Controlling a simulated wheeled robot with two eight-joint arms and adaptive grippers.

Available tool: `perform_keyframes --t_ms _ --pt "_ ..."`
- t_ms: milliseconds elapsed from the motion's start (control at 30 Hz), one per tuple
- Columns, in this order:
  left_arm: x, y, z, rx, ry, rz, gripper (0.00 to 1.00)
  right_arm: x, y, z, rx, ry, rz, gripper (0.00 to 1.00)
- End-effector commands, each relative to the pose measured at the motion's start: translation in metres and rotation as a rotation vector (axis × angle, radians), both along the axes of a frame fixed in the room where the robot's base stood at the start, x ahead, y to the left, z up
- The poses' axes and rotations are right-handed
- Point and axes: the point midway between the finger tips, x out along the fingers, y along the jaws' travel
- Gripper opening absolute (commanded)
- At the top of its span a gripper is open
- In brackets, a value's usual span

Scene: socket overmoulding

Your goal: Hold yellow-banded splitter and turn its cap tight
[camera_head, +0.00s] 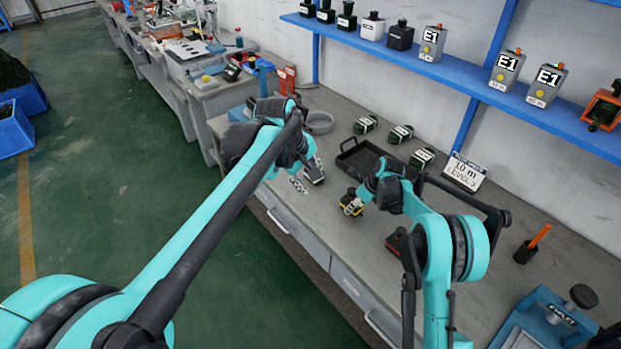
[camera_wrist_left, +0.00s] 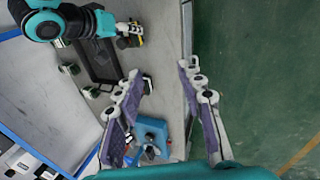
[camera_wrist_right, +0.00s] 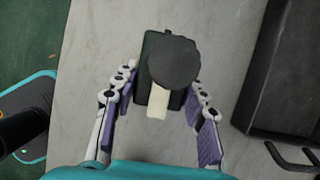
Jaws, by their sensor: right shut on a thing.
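The yellow-banded splitter (camera_head: 353,209) is at my right gripper (camera_head: 358,199), over the front part of the bench in the head view. In the right wrist view its round dark cap (camera_wrist_right: 174,62) faces the camera above a dark body and a white strip. The fingers of my right gripper (camera_wrist_right: 162,98) are on both sides of it, shut on it. The splitter (camera_wrist_left: 131,37) also shows at the top of the left wrist view. My left gripper (camera_head: 307,179) is open and empty, to the left of the splitter; its spread fingers show in the left wrist view (camera_wrist_left: 162,88).
Several green-dark splitters (camera_head: 400,134) lie behind a black tray (camera_head: 377,151). A sign (camera_head: 464,172) stands at the wall. A dark cup with an orange tool (camera_head: 526,252) and a blue machine (camera_head: 548,322) are at the right. A shelf (camera_head: 470,76) runs above the bench.

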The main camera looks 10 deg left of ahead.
Motion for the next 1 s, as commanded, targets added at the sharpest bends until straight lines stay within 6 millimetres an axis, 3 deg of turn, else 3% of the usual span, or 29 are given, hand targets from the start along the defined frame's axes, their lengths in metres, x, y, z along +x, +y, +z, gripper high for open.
perform_keyframes --t_ms 167,467,700,1000 --pt "0.013 -0.005 -0.009 -0.019 -0.002 -0.072 0.38 0.000 0.000 0.000 0.000 0.000 0.000 0.12" --pt "0.083 -0.033 -0.063 -0.157 -0.134 -0.557 0.38 0.000 0.000 0.000 0.000 0.000 0.000 0.12" --pt "0.133 -0.043 -0.111 -0.254 -0.449 -0.973 0.38 0.000 0.000 0.000 0.000 0.000 0.000 0.12" --pt "0.166 -0.028 -0.169 -0.219 -1.066 -1.351 0.38 0.000 0.000 0.000 0.000 0.000 0.000 0.12"
